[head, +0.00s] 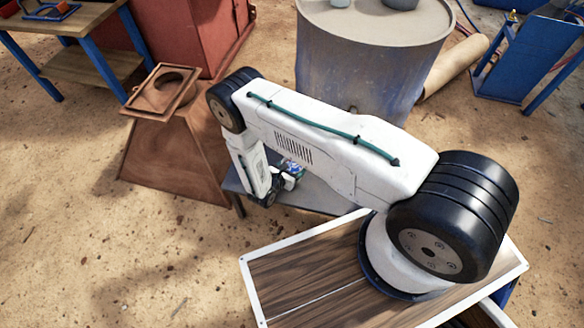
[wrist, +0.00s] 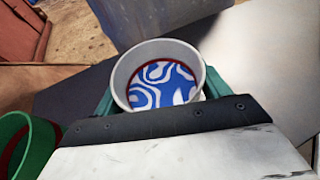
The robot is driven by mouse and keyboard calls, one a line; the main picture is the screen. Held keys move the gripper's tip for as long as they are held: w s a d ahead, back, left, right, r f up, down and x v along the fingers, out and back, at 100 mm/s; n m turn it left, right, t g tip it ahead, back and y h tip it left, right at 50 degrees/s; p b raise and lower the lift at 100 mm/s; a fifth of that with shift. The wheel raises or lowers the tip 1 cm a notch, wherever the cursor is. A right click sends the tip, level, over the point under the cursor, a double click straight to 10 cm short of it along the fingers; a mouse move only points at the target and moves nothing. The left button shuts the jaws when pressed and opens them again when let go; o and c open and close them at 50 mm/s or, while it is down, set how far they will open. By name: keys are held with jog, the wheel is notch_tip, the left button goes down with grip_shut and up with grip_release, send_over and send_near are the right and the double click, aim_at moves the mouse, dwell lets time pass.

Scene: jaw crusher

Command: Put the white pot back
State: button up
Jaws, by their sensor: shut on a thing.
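The white pot (wrist: 158,50) is in the middle of the wrist view, seen from above. Its inside shows a blue and white swirl with a dark red ring around it. My gripper (wrist: 159,93) has a green finger on each side of the pot and is shut on it. The pot's lower part is hidden, and I cannot tell whether it touches the grey surface below. In the head view my gripper is small and partly hidden by my own arm, above a grey table (head: 312,196).
A green pot (wrist: 37,150) with a dark red inner edge stands at the left of the wrist view, close to my gripper. A large grey drum (head: 370,60) stands behind the table. A rusty hopper (head: 170,150) is to the left.

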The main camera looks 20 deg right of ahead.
jog(key=o, duration=1.4)
